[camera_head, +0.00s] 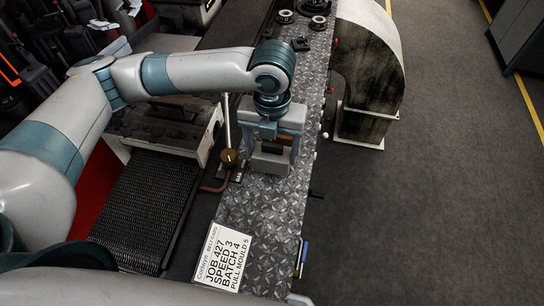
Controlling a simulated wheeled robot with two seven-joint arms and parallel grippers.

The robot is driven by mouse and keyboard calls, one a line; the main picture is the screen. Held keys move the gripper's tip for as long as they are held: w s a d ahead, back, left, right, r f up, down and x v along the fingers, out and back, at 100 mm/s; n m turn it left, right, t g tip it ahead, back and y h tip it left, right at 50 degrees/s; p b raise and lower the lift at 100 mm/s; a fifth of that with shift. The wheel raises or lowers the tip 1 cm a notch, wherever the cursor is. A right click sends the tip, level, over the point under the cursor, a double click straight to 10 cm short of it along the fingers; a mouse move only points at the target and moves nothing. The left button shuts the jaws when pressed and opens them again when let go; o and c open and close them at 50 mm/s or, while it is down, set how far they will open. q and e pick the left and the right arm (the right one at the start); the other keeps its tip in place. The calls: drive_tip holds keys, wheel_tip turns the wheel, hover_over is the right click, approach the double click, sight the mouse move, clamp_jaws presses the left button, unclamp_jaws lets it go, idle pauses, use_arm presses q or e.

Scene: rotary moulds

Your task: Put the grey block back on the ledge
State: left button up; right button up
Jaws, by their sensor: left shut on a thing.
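My left gripper (272,158) points down over the diamond-plate ledge (250,205), with one finger on each side of the grey block (269,164). It is shut on the block. The fingers and palm hide part of the block. I cannot tell from this view whether the block's underside touches the plate. My right gripper is not in view.
A white job card (224,257) lies on the near end of the ledge. Small round metal parts (318,22) sit at the far end. A curved, worn housing (368,75) rises on the right.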

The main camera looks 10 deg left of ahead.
sight(272, 159)
use_arm(q)
wheel_tip(272, 159, down, 2)
drive_tip(key=shift+f+p, duration=0.25)
drive_tip(key=shift+p, duration=0.35)
drive_tip(key=shift+f, duration=0.6)
drive_tip(key=shift+f, duration=0.2)
drive_tip(key=o, duration=1.7)
wheel_tip(272, 159, up, 11)
drive_tip(key=b, duration=0.3)
drive_tip(key=shift+f, duration=0.1)
drive_tip(key=shift+r, duration=0.75)
